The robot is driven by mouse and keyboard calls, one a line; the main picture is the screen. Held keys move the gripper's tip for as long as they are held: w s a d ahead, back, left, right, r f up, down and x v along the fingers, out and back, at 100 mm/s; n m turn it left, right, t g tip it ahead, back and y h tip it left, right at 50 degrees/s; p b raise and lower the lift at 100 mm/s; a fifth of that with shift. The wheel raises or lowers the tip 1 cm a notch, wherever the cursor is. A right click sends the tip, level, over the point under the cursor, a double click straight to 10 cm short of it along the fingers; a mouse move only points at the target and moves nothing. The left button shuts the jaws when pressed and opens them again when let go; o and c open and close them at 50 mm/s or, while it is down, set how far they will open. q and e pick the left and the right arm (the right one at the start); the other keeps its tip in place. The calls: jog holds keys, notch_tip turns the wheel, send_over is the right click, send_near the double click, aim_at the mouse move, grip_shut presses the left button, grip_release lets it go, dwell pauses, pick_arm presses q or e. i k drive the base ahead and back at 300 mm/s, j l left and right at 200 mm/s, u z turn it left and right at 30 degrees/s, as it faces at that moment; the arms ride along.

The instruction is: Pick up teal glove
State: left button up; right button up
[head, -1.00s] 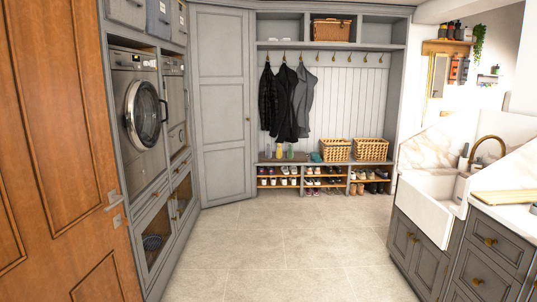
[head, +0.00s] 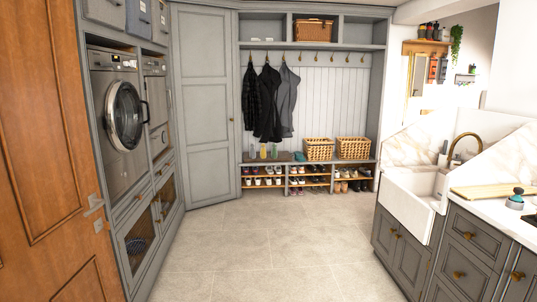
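A small teal item, which looks like the teal glove (head: 299,156), lies on top of the boot bench (head: 270,162) at the far end of the room. It sits just left of the left wicker basket. It is too small to make out its shape. Neither of my grippers shows in the head view.
Two wicker baskets (head: 319,149) (head: 352,148) and several bottles (head: 263,151) stand on the bench, with shoes on the racks below. Dark coats (head: 267,103) hang above. Sink cabinets (head: 400,239) line the right, washer units (head: 125,116) the left. The tiled floor (head: 265,240) between is clear.

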aim_at(299, 156)
jog(key=z, duration=0.2)
jog(key=i, duration=6.25)
jog(key=i+l, duration=0.1)
jog(key=i, duration=2)
jog(key=j+u, duration=0.05)
jog(key=j, duration=0.1)
